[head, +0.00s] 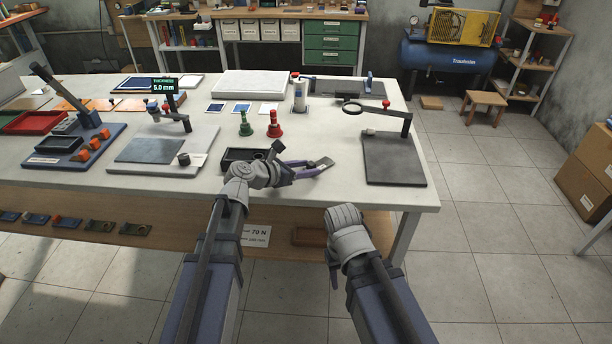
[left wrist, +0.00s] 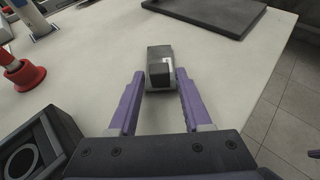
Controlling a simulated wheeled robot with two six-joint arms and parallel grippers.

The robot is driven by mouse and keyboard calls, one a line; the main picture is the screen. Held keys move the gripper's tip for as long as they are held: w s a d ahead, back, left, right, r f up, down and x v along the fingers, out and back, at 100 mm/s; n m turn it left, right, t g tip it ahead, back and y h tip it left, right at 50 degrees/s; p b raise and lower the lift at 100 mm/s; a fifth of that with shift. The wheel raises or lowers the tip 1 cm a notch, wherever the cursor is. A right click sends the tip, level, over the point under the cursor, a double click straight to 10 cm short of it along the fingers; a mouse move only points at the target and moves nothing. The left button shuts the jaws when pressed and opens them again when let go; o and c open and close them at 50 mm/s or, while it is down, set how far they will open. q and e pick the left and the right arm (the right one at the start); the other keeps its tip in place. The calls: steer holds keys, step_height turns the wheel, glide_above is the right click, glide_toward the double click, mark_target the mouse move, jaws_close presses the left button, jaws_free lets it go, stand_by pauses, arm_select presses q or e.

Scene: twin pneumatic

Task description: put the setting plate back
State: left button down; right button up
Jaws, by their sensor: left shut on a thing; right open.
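The setting plate, a small grey block (head: 323,164), is held out over the front part of the table, right of centre. My left gripper (head: 308,169) is shut on it. In the left wrist view the plate (left wrist: 159,66) sits between the purple fingertips, with a dark top and paler edges. Whether it touches the table I cannot tell. A black open-topped holder (head: 237,155) stands just left of my left gripper, partly hidden by it. It shows at lower left in the left wrist view (left wrist: 28,150), with a round recess inside. My right gripper (head: 337,276) is low in front of the table, fingers mostly hidden.
A green stamp (head: 246,125) and a red stamp (head: 274,126) stand behind the holder. A dark grey plate with a magnifier stand (head: 394,160) is at right. A thickness gauge showing 5.0 mm (head: 165,87) stands at left. The bare tabletop (head: 325,140) around the gripper is clear.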

arm_select(q)
steer(key=shift+f, duration=0.2)
steer(key=shift+f, duration=0.15)
steer(key=shift+c, duration=1.7)
jaws_free()
steer(key=shift+r, duration=0.35)
steer(key=p+v, duration=0.4)
steer(key=v, duration=0.6)
steer(key=shift+s+r, duration=0.1)
steer(key=shift+r, duration=0.05)
steer(key=shift+p+v, duration=0.45)
steer(key=shift+v, duration=0.45)
steer(key=shift+a, duration=0.1)
